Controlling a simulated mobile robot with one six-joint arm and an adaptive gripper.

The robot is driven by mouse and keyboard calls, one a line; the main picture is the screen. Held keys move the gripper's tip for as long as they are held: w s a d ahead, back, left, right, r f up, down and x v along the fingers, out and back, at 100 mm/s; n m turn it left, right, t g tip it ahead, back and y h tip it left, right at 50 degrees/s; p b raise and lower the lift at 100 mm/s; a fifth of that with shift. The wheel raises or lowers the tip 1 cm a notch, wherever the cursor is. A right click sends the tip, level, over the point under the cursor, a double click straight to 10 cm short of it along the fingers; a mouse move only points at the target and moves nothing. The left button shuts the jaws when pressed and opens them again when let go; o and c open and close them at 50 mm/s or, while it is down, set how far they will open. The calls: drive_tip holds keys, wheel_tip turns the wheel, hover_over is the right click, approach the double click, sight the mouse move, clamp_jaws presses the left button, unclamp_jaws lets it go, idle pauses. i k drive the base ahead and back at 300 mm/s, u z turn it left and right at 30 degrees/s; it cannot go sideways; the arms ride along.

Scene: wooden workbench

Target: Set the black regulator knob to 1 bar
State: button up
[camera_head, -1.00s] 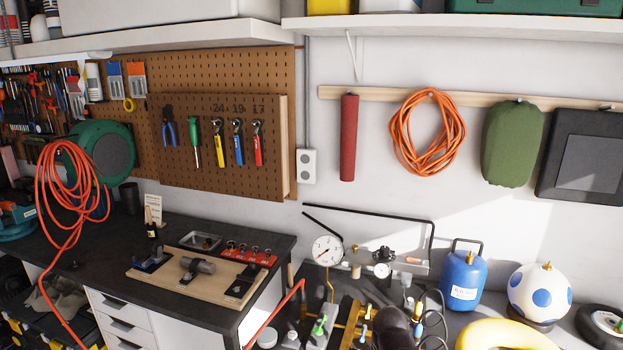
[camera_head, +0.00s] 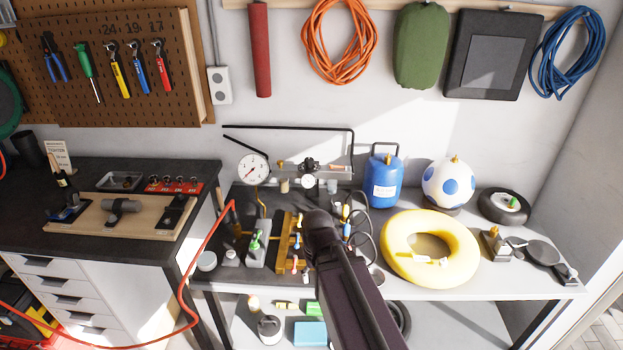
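The black regulator knob (camera_head: 309,163) sits on the air line at the back of the right bench, against the wall. A small round gauge (camera_head: 308,181) is just below it; its reading is too small to tell. A larger white gauge (camera_head: 252,169) with a red needle stands to the left; its scale is not legible. My dark arm rises from the bottom of the picture, and its rounded end shows in front of and below the regulator, apart from the knob in the picture. No gripper fingers can be made out.
A blue gas bottle (camera_head: 383,181), a white ball with blue spots (camera_head: 448,184) and a yellow ring (camera_head: 399,267) stand right of the regulator. Brass fittings (camera_head: 284,240) and dark hoses crowd the bench before it. A black bar (camera_head: 290,127) runs above it.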

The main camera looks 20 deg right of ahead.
sight(309, 162)
drive_tip(key=u, duration=0.05)
drive_tip(key=k, duration=0.65)
drive_tip(key=z, duration=0.5)
drive_tip(key=i, duration=1.4)
drive_tip(key=u, duration=0.45)
